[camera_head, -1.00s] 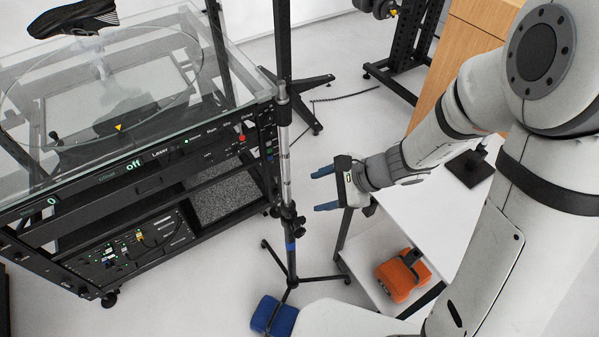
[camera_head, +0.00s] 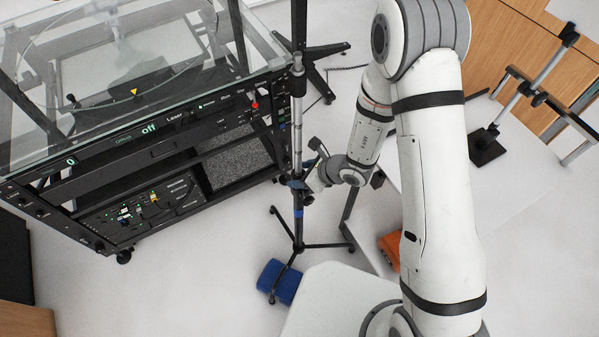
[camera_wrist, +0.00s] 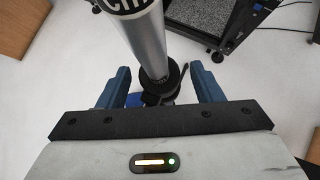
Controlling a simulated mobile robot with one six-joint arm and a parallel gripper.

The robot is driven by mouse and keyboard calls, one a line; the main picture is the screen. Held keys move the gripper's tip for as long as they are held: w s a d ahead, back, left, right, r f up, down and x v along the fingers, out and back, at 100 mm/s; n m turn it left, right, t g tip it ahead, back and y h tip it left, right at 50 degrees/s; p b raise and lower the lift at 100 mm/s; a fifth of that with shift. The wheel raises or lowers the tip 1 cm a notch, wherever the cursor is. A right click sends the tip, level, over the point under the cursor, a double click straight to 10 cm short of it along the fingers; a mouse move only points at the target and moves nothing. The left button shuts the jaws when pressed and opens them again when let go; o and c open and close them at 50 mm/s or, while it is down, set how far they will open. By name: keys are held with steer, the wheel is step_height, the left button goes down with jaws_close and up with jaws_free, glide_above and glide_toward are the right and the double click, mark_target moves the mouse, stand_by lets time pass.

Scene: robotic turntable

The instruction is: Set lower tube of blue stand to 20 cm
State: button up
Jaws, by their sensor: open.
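The blue stand has an upright silver tube (camera_head: 297,130), a black clamp collar below it, a blue band (camera_head: 298,213) and tripod legs. In the wrist view the silver tube (camera_wrist: 145,42) carries part of a printed "cm" mark and enters a black collar (camera_wrist: 160,84) with a lever on its right. My gripper (camera_wrist: 160,68) is open, with one blue finger on each side of the collar. No finger visibly touches it. In the head view my gripper (camera_head: 301,182) is at the collar, just above the blue band. The scale reading cannot be read.
A black equipment rack (camera_head: 160,190) with a glass top stands close left of the stand. A blue weight (camera_head: 278,282) lies at the tripod legs. A white table (camera_head: 455,195) and an orange object (camera_head: 390,247) are to the right. Another stand (camera_head: 530,90) is at the far right.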

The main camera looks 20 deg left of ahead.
steer(key=shift+a+f, duration=0.45)
steer(key=shift+f, duration=0.05)
steer(key=shift+c, duration=0.6)
steer(key=c, duration=1.2)
steer(key=shift+r, duration=0.1)
